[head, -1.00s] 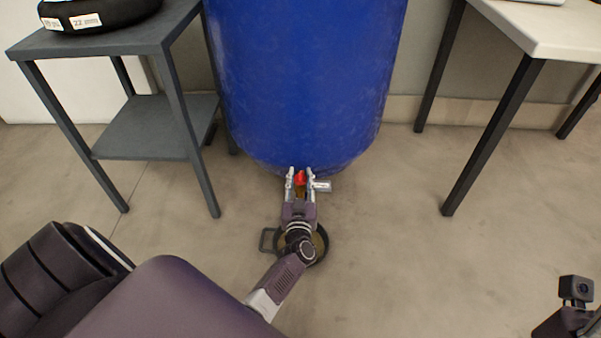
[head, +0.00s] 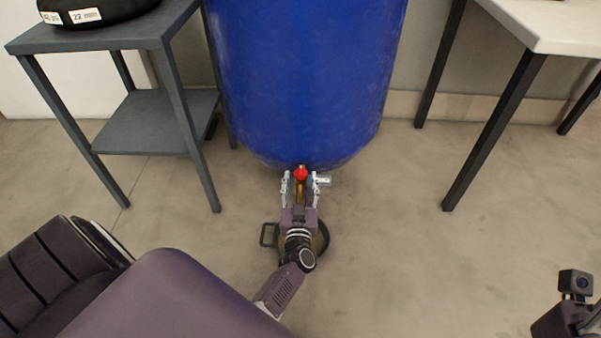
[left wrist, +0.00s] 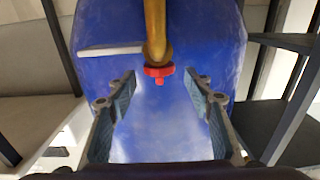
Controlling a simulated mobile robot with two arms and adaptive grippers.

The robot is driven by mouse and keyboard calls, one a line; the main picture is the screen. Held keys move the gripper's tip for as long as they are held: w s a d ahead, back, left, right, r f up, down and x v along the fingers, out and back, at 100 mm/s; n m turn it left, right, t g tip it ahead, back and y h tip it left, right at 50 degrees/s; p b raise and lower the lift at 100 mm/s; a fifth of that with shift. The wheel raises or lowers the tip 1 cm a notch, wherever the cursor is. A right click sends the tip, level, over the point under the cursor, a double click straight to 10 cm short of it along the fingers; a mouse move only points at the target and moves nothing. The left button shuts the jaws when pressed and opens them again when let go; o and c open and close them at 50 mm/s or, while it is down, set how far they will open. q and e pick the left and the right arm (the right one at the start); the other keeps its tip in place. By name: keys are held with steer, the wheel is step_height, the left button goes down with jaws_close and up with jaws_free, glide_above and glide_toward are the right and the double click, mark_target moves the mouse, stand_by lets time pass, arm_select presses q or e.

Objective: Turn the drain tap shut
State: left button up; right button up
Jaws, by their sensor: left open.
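The drain tap sits low on the front of the blue barrel (head: 305,80). It has a brass body (left wrist: 155,30), a red part (head: 301,173) and a silver bar (head: 323,181) reaching right in the head view. In the left wrist view the red part (left wrist: 158,71) is at the brass end, and the bar (left wrist: 110,49) reaches left. My left gripper (head: 300,180) is open, with its fingers on either side of the tap. In the left wrist view the fingers (left wrist: 163,88) are apart, with clear gaps to the red part. My right gripper's fingers are not visible.
A dark round pan (head: 321,238) with a side handle lies on the floor under my left wrist. A grey shelf table (head: 150,125) stands left and a white-topped table (head: 570,35) right. The floor between the barrel and the right table is clear.

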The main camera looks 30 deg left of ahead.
mark_target(300, 177)
arm_select(q)
steer(key=shift+v, duration=2)
